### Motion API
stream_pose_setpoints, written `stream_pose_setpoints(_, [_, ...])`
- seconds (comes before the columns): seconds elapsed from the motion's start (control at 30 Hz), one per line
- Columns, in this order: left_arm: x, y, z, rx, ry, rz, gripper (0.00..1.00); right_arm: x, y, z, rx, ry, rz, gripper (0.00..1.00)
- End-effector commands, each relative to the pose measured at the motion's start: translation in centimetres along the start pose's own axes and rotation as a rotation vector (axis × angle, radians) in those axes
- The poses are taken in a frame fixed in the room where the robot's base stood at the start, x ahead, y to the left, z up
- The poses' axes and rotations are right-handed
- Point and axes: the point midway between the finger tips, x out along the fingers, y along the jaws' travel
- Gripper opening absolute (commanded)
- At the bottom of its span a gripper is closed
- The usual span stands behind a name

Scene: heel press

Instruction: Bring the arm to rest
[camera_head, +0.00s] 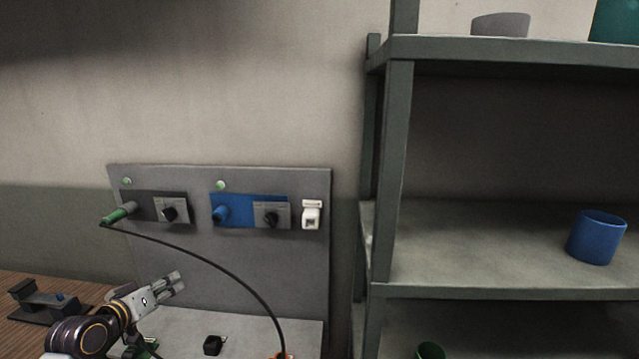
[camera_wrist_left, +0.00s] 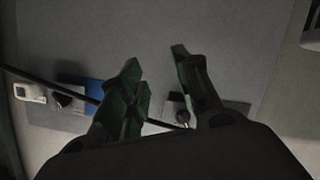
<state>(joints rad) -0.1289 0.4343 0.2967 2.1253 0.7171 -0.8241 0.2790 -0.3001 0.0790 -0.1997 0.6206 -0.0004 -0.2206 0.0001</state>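My left gripper (camera_head: 176,283) is low in front of the grey panel (camera_head: 285,270), below the sockets. In the left wrist view the two fingers of the left gripper (camera_wrist_left: 157,60) stand apart with nothing between them, so it is open and empty. A green plug (camera_head: 118,214) sits at the dark socket module (camera_head: 146,205) at the panel's left; how deep it sits I cannot tell. A black cable (camera_head: 235,273) runs from it down to the right, and the cable also shows in the left wrist view (camera_wrist_left: 40,81). My right gripper is not in view.
The panel also carries a blue socket module (camera_head: 250,202) and a white switch (camera_head: 311,214). A small black block (camera_head: 213,345) lies below. A dark press-like device (camera_head: 45,302) stands at left on the wooden table. A shelf (camera_head: 470,250) with a blue cup (camera_head: 597,237) fills the right.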

Motion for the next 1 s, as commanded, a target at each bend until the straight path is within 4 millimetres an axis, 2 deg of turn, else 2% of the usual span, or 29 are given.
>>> stream_pose_setpoints(0.03, [-0.1, 0.4, 2.5, 0.023, -0.049, -0.012, 0.33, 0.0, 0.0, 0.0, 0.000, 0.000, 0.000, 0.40])
stream_pose_setpoints(0.27, [-1.6, 2.0, 12.9, 0.153, -0.278, -0.075, 0.33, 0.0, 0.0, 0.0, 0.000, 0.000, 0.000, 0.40])
stream_pose_setpoints(0.47, [-4.9, 3.6, 21.4, 0.266, -0.484, -0.125, 0.33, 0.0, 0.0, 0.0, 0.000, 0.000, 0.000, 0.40])
stream_pose_setpoints(0.6, [-8.2, 4.8, 26.4, 0.338, -0.627, -0.158, 0.33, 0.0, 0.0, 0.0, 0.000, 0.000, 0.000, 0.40])
stream_pose_setpoints(0.8, [-11.7, 5.7, 30.1, 0.400, -0.754, -0.190, 0.33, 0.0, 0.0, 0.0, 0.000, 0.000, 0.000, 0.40])
stream_pose_setpoints(1.0, [-14.2, 6.4, 32.1, 0.434, -0.835, -0.209, 0.33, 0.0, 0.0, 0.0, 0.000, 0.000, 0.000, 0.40])
